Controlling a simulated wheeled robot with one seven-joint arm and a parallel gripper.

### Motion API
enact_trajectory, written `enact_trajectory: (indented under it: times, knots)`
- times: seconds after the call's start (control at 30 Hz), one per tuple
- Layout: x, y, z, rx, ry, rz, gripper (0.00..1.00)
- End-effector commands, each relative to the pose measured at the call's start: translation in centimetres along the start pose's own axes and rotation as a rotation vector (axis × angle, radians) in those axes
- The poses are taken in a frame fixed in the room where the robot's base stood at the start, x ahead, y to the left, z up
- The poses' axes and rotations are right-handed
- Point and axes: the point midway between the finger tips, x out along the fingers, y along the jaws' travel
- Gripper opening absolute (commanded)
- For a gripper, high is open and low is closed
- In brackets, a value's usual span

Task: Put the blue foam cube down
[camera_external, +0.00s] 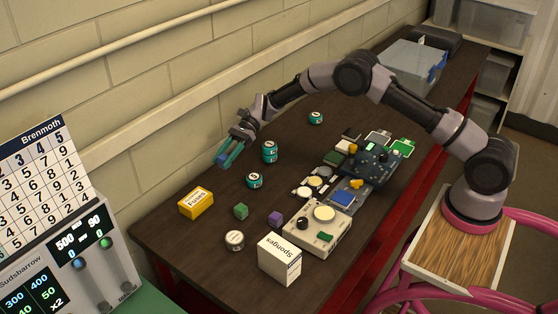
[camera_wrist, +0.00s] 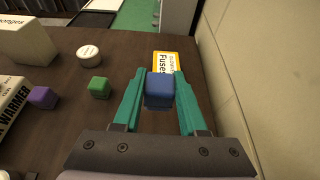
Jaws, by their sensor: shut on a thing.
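The blue foam cube (camera_wrist: 159,91) is between the teal fingers of my gripper (camera_wrist: 158,90) in the wrist view, with a finger on each side. My gripper (camera_external: 228,155) also shows in the external view, shut on the cube (camera_external: 222,158), which is partly hidden by the fingers. The gripper is over the far left part of the dark table (camera_external: 180,248), near the wall. The cube looks held above the table top, but its exact height is hard to tell.
A yellow Fuses box (camera_external: 196,203), green cube (camera_external: 241,211), purple cube (camera_external: 275,219), round tin (camera_external: 234,240) and white Sponges box (camera_external: 280,258) stand nearby. Teal tins (camera_external: 269,152) stand right of my gripper. Electronics (camera_external: 318,232) fill the table's middle. Bare wood lies between the Fuses box and tins.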

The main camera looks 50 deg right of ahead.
Motion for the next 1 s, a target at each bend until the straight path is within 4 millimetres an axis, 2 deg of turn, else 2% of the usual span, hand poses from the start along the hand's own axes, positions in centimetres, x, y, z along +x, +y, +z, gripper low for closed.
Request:
enact_trajectory:
  times: [0.1, 0.2, 0.5, 0.73, 0.9, 1.0]
  knots:
    - [0.5, -1.4, 0.3, -0.003, 0.005, 0.005, 0.00]
    - [0.8, -1.8, 0.2, -0.002, 0.007, 0.007, 0.00]
    - [2.8, -1.9, -4.4, -0.001, 0.007, 0.007, 0.00]
    - [3.4, -2.0, -6.2, -0.002, 0.007, 0.006, 0.00]
    - [4.3, -1.9, -8.4, -0.001, 0.007, 0.007, 0.00]
    - [4.5, -2.0, -8.7, -0.004, 0.006, 0.006, 0.00]
